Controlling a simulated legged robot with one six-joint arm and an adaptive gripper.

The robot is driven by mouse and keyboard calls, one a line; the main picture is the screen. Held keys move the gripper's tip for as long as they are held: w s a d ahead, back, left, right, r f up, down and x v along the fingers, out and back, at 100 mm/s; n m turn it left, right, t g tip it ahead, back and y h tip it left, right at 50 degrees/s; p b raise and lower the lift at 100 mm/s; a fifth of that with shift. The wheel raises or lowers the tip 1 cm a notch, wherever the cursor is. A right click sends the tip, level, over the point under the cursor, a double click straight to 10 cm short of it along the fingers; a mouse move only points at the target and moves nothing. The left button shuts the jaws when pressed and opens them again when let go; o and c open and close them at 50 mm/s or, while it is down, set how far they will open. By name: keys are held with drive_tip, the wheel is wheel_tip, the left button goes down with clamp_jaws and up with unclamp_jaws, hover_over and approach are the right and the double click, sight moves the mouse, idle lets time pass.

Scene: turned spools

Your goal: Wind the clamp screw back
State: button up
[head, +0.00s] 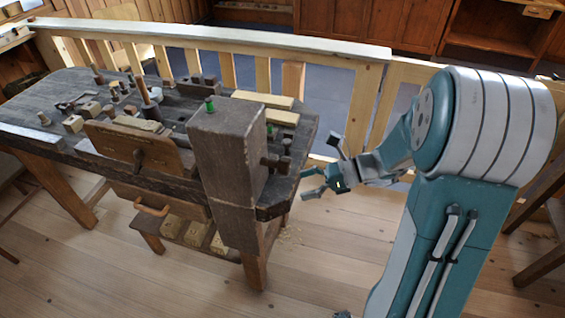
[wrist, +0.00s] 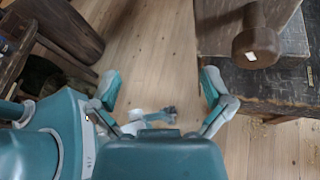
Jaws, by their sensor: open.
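A brown wooden clamp screw (head: 284,164) sticks out of the right side of the tall dark wood block at the bench's near right end. In the wrist view its round head (wrist: 256,50) and short shank show at the upper right. My gripper (head: 318,171) is open and empty, a short way right of the screw head, touching nothing. In the wrist view its two teal fingers are spread wide (wrist: 160,88), with only floor between them; the screw head lies outside the right finger. The screw's inner length is hidden in the block.
The tall dark block (head: 228,150) hides part of the bench top (head: 60,90), which carries spools, blocks and tools. A wooden railing (head: 215,40) runs behind. Floor (head: 330,250) between bench and arm is mostly clear.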

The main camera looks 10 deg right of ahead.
sight(290, 168)
drive_tip(key=w+d+f+m+t+y, duration=0.2)
drive_tip(key=w+d+f+m+t, duration=0.4)
drive_tip(key=m, duration=0.3)
drive_tip(key=shift+t, duration=0.3)
drive_tip(key=x, duration=0.9)
drive_tip(key=shift+w+a+r, duration=0.2)
drive_tip(key=shift+w+r, duration=0.05)
drive_tip(key=shift+r, duration=0.2)
drive_tip(key=shift+d, duration=0.1)
drive_tip(key=c, duration=1.1)
